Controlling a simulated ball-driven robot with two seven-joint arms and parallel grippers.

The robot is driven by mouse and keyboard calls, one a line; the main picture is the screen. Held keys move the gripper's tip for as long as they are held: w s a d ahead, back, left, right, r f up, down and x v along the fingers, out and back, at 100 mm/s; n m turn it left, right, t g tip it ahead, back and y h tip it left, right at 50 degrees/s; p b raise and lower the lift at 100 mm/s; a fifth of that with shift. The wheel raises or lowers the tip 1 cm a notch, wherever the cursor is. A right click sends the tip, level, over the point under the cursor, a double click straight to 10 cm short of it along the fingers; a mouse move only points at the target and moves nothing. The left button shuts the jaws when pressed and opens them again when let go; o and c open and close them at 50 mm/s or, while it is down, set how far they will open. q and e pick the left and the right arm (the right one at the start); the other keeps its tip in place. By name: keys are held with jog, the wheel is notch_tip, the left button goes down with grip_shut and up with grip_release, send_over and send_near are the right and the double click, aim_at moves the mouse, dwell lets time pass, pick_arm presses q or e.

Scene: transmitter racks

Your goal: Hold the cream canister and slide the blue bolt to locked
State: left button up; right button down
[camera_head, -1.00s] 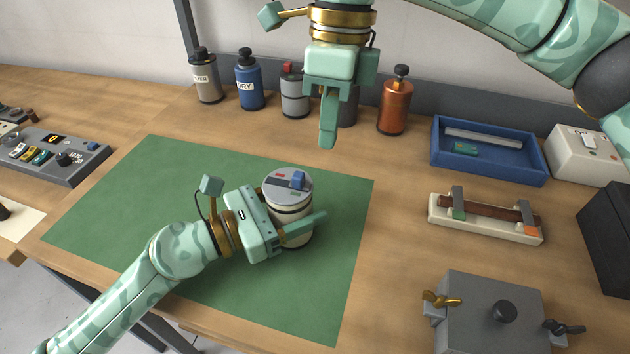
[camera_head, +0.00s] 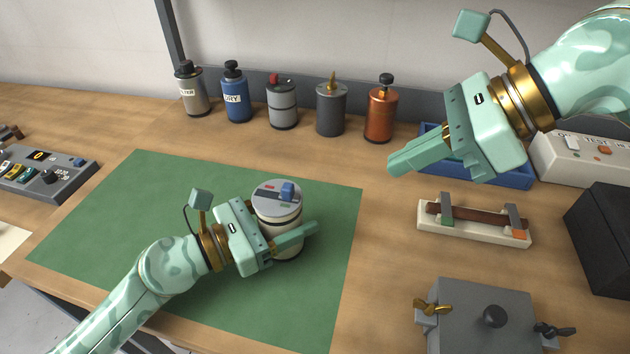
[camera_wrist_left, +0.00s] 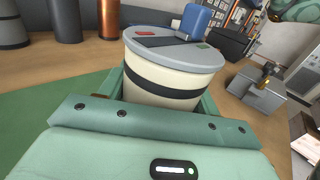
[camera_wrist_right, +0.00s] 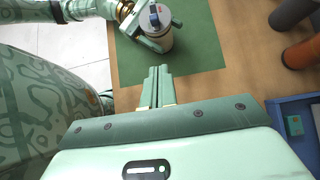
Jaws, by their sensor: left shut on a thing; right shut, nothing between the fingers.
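The cream canister (camera_head: 291,242) stands on the green mat (camera_head: 130,215), with a dark band and a grey lid. The blue bolt (camera_head: 287,190) sits on the lid at the right end of a dark slot, with a red mark on the left and a green mark near the bolt. In the left wrist view the canister (camera_wrist_left: 165,85) and bolt (camera_wrist_left: 193,20) show close up.
Several bottles and cans, including a blue bottle (camera_head: 236,95) and a copper one (camera_head: 381,112), stand along the back. A blue tray (camera_head: 520,180) is behind my right gripper. A cream fixture (camera_head: 475,232) and grey box (camera_head: 480,320) are at right. The mat around the canister is clear.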

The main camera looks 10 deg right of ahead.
send_near(294, 196)
notch_tip(294, 196, down, 4)
jog(key=a, duration=0.1)
jog(key=w+a, duration=0.1)
jog(key=a, duration=0.1)
jog(key=shift+w+f, duration=0.1)
jog(key=shift+w+a, duration=0.2)
jog(key=shift+a, duration=0.2)
jog(key=a, duration=0.2)
jog(key=w+a, duration=0.1)
jog(key=a, duration=0.1)
jog(key=shift+w, duration=0.25)
jog(key=shift+d, duration=0.1)
pick_arm(q)
jog(key=shift+s+d, duration=0.1)
